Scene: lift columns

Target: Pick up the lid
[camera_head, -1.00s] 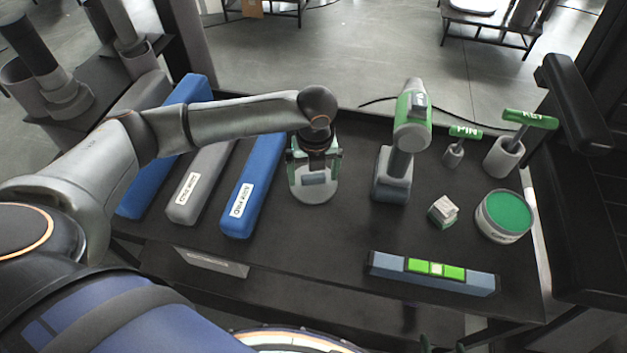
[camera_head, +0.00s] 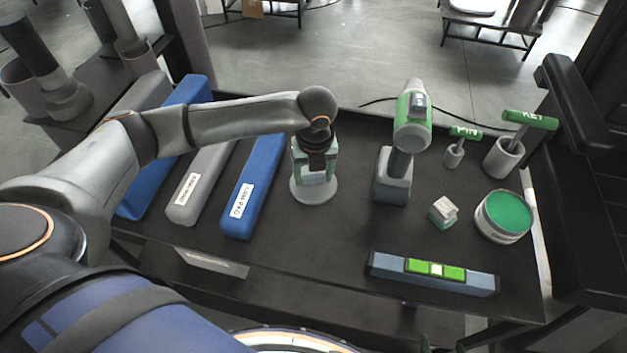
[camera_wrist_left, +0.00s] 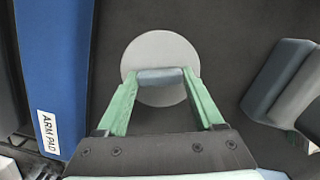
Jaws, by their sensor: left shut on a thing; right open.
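The lid (camera_head: 314,192) is a light grey disc on the dark table, right of the blue arm pad. In the left wrist view the lid (camera_wrist_left: 150,50) has a blue-grey block handle (camera_wrist_left: 160,76) across it. My left gripper (camera_head: 315,181) points down over the lid, its green fingers shut on the handle's two ends; the fingers also show in the left wrist view (camera_wrist_left: 160,80). I cannot tell any gap between lid and table.
The blue arm pad (camera_head: 252,185) and a grey bar (camera_head: 200,180) lie left of the lid. A green-grey drill (camera_head: 394,175) stands close right. Further right are a small box (camera_head: 443,212), a green-topped tub (camera_head: 503,216), two T-handled tools and a level (camera_head: 433,273) in front.

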